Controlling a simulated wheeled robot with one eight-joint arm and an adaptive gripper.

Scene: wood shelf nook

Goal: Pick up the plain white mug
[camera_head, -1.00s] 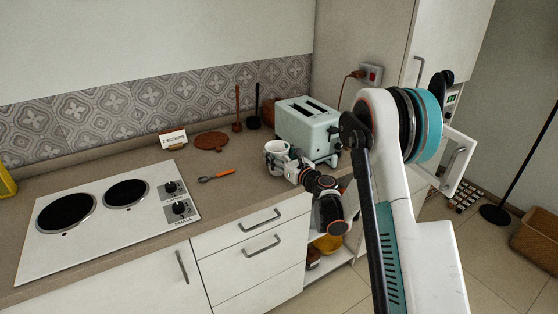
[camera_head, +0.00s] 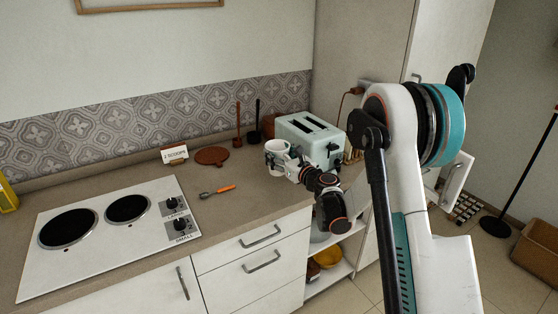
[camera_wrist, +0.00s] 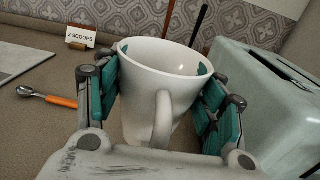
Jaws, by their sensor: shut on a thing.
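The plain white mug (camera_wrist: 145,110) is upright between the two fingers of my gripper (camera_wrist: 160,103) in the wrist view, its handle facing the camera. The teal pads press on its left and right sides, so my gripper is shut on it. In the head view the mug (camera_head: 277,153) is in front of the toaster's left end, with my gripper (camera_head: 290,162) at its right side. Its base is mostly hidden in the wrist view, and I cannot tell whether it touches the counter.
A pale green toaster (camera_head: 310,137) stands close to the right of the mug. An orange-handled scoop (camera_head: 218,191) lies to the left, with a "2 SCOOPS" card (camera_head: 174,154) and a round brown board (camera_head: 212,156) behind it. A two-plate hob (camera_head: 105,235) is further left.

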